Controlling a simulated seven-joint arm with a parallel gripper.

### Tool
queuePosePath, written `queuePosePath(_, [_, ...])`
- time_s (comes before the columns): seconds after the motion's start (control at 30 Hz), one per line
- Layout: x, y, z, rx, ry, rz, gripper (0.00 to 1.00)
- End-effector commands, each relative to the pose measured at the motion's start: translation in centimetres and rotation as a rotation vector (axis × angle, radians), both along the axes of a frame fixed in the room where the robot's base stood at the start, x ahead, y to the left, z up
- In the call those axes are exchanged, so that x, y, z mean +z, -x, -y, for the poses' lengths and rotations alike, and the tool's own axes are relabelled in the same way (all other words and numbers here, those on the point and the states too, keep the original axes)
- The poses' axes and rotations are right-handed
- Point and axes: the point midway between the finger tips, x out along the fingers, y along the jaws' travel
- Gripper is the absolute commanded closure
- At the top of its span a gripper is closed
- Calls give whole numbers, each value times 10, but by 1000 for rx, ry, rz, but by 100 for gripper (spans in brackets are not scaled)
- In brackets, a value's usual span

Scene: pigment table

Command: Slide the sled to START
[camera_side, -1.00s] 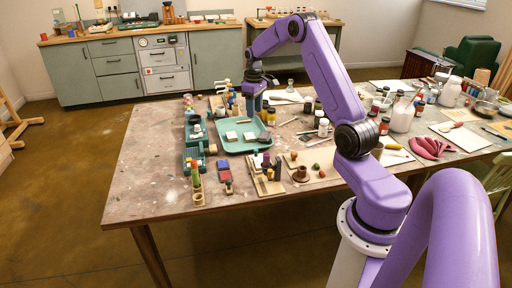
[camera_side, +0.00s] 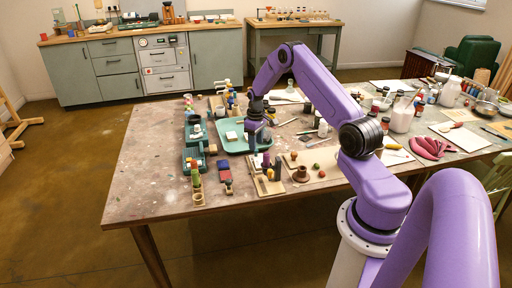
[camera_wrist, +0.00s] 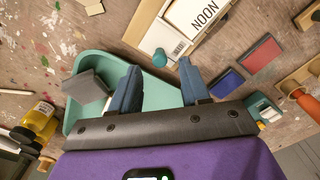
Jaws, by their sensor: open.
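In the wrist view, a wooden-edged board (camera_wrist: 143,24) carries white panels, one printed NOON. A teal round knob (camera_wrist: 159,60) stands on its white part, beside a small barcode-like mark; I take this to be the sled, but no START label is readable. My gripper (camera_wrist: 161,74) is open, with its two blue fingers apart. The knob shows just beyond and between the fingertips, and nothing is held. In the side view my gripper (camera_side: 257,138) is low over the teal tray's right part. I cannot make out the sled in the side view.
The teal tray (camera_wrist: 92,62) lies under my gripper with a grey block (camera_wrist: 88,88) in it. Blue (camera_wrist: 226,84) and red (camera_wrist: 261,54) pads lie right of the board. Bare tabletop (camera_side: 150,175) shows at front left.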

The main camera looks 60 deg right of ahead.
Motion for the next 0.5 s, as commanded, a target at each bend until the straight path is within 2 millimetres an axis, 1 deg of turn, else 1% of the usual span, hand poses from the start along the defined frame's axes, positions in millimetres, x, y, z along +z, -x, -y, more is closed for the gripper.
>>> queuePosePath(0.03, [-8,0,0,-1,0,-1,54])
queuePosePath(0.1, [-16,1,0,-1,-1,-2,54])
queuePosePath(0.2, [-23,0,1,-2,0,0,54])
queuePosePath(0.3, [-27,0,1,-1,0,1,54])
queuePosePath(0.5, [-28,0,0,-1,1,1,54])
